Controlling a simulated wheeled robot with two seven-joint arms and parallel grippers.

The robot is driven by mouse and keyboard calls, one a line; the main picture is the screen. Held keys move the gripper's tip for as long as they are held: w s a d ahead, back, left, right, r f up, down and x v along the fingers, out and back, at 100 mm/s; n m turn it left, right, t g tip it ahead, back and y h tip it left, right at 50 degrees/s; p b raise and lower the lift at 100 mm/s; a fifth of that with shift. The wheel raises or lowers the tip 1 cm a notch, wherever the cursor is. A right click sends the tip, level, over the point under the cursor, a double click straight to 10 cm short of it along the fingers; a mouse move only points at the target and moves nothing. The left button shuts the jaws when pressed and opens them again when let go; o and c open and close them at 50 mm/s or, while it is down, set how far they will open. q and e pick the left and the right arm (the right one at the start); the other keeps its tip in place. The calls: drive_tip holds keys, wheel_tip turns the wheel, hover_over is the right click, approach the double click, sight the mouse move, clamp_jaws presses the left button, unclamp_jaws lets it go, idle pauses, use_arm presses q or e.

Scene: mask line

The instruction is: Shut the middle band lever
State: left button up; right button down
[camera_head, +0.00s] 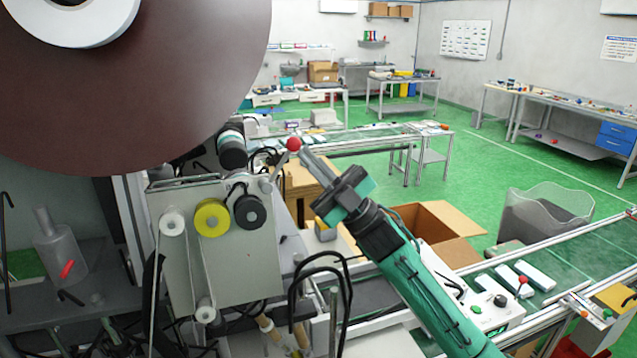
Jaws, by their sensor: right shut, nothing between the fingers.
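A lever with a red ball knob (293,143) rises from the right side of the grey roller plate (225,262). Its thin rod leans up and to the right. My right gripper (305,153) comes in from the lower right, with its fingers shut and empty. Its fingertips are right beside the red knob in the picture; I cannot tell whether they touch it. A second, smaller red-knobbed lever (523,281) stands by the conveyor at the right. My left gripper is not in view.
A large dark brown reel (150,120) hangs at the upper left. The plate carries a yellow roller (212,218) and a black roller (250,212). An open cardboard box (440,222), a mesh bin (545,215) and a control box (485,308) lie around my right arm.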

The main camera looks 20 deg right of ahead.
sight(287, 141)
drive_tip(key=b+x, duration=0.1)
drive_tip(key=x, duration=0.2)
drive_tip(key=shift+w+a+r+b, duration=0.2)
drive_tip(key=shift+a+b, duration=0.05)
drive_tip(key=shift+b, duration=0.05)
drive_tip(key=shift+a+r, duration=0.3)
drive_tip(key=shift+a, duration=0.1)
drive_tip(key=shift+a+r+b, duration=0.25)
drive_tip(key=shift+a+b, duration=0.05)
drive_tip(key=shift+a, duration=0.1)
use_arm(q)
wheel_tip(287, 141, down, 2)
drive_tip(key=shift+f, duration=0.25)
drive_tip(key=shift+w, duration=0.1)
use_arm(e)
drive_tip(key=shift+a+r, duration=0.1)
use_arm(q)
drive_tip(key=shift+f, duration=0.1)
use_arm(e)
drive_tip(key=shift+w, duration=0.1)
